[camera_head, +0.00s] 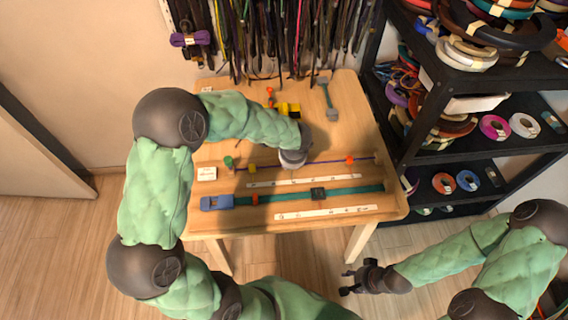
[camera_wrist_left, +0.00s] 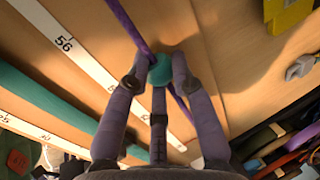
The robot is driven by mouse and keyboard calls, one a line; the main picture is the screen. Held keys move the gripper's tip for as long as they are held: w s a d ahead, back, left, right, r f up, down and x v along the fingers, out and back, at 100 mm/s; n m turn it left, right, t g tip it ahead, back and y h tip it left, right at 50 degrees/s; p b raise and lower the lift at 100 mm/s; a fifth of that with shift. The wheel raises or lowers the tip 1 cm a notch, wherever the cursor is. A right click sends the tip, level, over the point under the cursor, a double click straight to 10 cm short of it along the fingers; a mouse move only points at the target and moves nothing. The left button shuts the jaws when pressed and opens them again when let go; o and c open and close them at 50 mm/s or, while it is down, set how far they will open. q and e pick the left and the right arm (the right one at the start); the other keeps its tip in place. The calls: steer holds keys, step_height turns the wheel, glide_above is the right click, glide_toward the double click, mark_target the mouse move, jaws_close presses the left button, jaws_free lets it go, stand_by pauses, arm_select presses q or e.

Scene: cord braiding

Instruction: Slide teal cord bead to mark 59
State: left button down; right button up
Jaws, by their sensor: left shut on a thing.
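A round teal bead (camera_wrist_left: 161,72) sits on the purple cord (camera_wrist_left: 124,22) in the left wrist view. My left gripper (camera_wrist_left: 163,66) is shut on this bead, with a finger on each side. A white ruler strip (camera_wrist_left: 95,70) lies beside the cord, and the number 56 is readable on it. In the head view my left gripper (camera_head: 293,158) is over the purple cord (camera_head: 325,162) and hides the bead. The same ruler strip (camera_head: 310,180) runs along the table there. My right gripper (camera_head: 348,282) is empty and open, off the table's front edge.
Yellow (camera_head: 252,168) and orange (camera_head: 349,160) pieces sit along the purple cord. A black shelf (camera_head: 440,150) stands right of the wooden table (camera_head: 390,207).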

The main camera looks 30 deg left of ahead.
arm_select(q)
steer(key=shift+s+f, duration=0.2)
steer(key=c, duration=1)
jaws_free()
steer(key=shift+o, duration=0.2)
steer(key=shift+r, duration=0.1)
steer(key=shift+r, duration=0.15)
steer(key=shift+d+r, duration=0.1)
steer(key=shift+r, duration=0.3)
steer(key=v, duration=1.1)
steer(key=shift+s+f, duration=0.1)
